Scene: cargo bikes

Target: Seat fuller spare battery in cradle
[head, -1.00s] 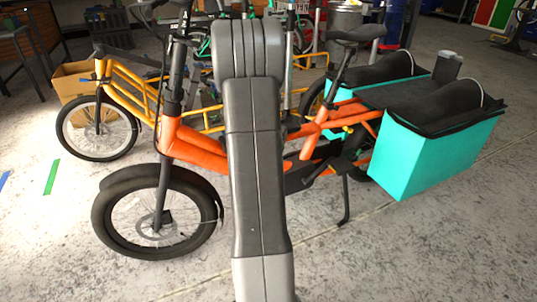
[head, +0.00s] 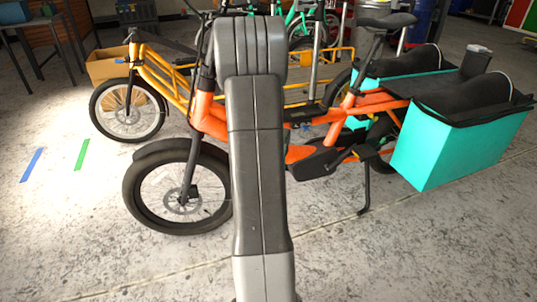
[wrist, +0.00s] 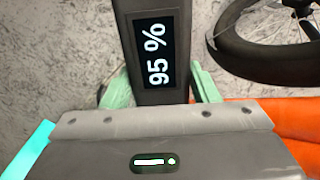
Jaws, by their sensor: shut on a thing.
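My gripper (wrist: 161,92) shows in the wrist view, its two pale green fingers shut on a dark battery. The battery (wrist: 160,12) has a display reading "95 %". Its far end runs out of the top of the view. In the head view my arm covers part of the orange cargo bike (head: 210,115), and the gripper and battery are not visible there. I cannot make out the cradle for certain; a dark part sits on the bike's orange frame, right of my arm.
The orange bike stands upright with teal cargo boxes (head: 455,150) at its right end. A yellow cargo bike (head: 160,75) stands behind it. A cardboard box (head: 105,65) is at the back left. The concrete floor is clear in front and left, with blue and green tape strips.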

